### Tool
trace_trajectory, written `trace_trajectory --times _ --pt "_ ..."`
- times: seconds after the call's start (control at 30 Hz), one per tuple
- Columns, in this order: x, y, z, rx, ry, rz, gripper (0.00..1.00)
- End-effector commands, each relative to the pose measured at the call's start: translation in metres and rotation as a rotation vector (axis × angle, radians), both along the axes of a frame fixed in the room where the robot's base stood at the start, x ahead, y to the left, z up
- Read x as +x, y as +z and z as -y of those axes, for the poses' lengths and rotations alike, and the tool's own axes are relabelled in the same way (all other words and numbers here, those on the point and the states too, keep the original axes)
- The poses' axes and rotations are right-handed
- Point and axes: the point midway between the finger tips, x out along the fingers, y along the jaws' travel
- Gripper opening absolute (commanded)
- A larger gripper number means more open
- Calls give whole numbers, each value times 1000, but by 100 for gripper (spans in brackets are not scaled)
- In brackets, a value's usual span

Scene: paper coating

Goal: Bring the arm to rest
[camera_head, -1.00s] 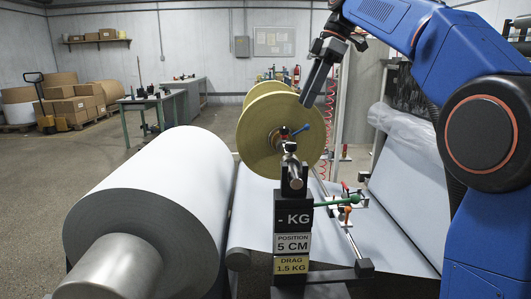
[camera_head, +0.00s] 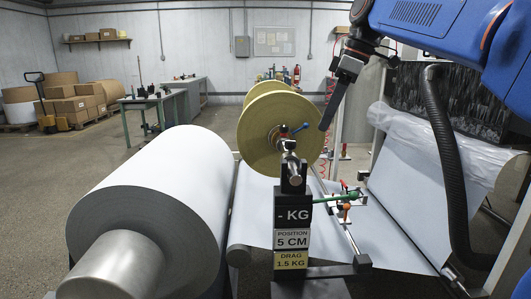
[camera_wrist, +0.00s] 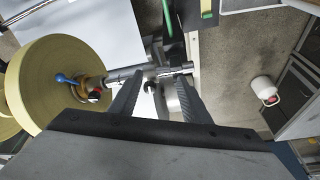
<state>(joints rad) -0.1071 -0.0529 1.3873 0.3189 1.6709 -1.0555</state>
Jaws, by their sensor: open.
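My gripper (camera_head: 326,128) hangs pointing down in the head view, just right of the yellow tape roll (camera_head: 262,132). In the wrist view my gripper (camera_wrist: 158,88) shows two dark fingers spread apart with nothing held between them. Beyond the fingertips in that view is a metal shaft (camera_wrist: 172,70), and the yellow roll (camera_wrist: 45,85) with its blue-handled lever is at the left. My blue arm comes in from the upper right of the head view.
A large white paper roll (camera_head: 160,200) lies at the left. A black stand (camera_head: 294,213) with labels stands in front of the yellow roll. White paper web (camera_head: 400,225) runs at the right. A green table (camera_head: 140,102) and stacked cartons (camera_head: 75,102) are far behind, with open floor between.

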Motion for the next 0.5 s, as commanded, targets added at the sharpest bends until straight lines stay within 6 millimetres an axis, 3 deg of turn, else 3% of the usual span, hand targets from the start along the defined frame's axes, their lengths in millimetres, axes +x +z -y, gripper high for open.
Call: trace_trajectory --times 0.27,0.5 --pt "-64 -54 36 -27 -311 -7 43" --pt "-119 -114 65 -37 -571 1 43"
